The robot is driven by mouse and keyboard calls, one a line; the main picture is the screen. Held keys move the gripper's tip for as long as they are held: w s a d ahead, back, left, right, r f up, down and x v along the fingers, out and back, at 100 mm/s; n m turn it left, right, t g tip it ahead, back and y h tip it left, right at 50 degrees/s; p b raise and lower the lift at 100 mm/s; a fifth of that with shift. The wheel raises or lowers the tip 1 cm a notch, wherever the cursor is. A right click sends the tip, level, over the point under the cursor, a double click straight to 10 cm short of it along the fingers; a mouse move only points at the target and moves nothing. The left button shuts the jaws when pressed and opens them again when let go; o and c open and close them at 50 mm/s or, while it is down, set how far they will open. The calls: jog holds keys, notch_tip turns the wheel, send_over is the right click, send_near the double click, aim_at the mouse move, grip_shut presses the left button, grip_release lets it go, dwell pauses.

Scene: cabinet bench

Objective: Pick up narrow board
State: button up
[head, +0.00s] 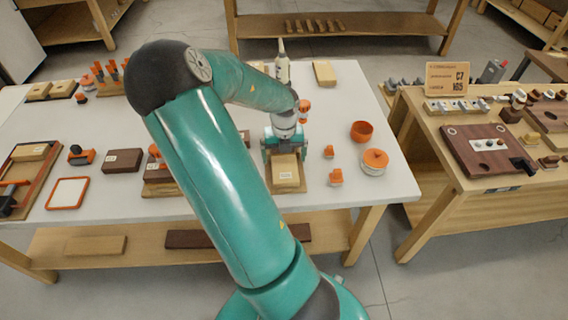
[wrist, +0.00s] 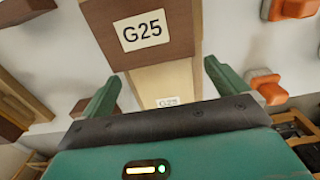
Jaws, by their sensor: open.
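In the wrist view the pale board (wrist: 165,80) shows a G25 label and runs between my fingers. Beyond it is a browner wooden piece (wrist: 150,45) with a larger G25 label. My gripper (head: 284,140) is above the far end of the board, pointing down. In the wrist view my gripper (wrist: 163,88) is open, one finger on each side of the pale board, with nothing held. Whether the fingers touch it I cannot tell.
Small orange pieces (head: 336,177), an orange bowl (head: 362,131) and an orange-lidded pot (head: 374,160) stand to the right. A dark block (head: 122,160) and an orange-framed tray (head: 68,193) lie to the left. A bottle (head: 282,65) stands behind. A second bench (head: 440,130) is further right.

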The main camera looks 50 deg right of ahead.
notch_tip(320, 180, down, 2)
jog(key=shift+c, duration=0.5)
jog(key=c, duration=1.1)
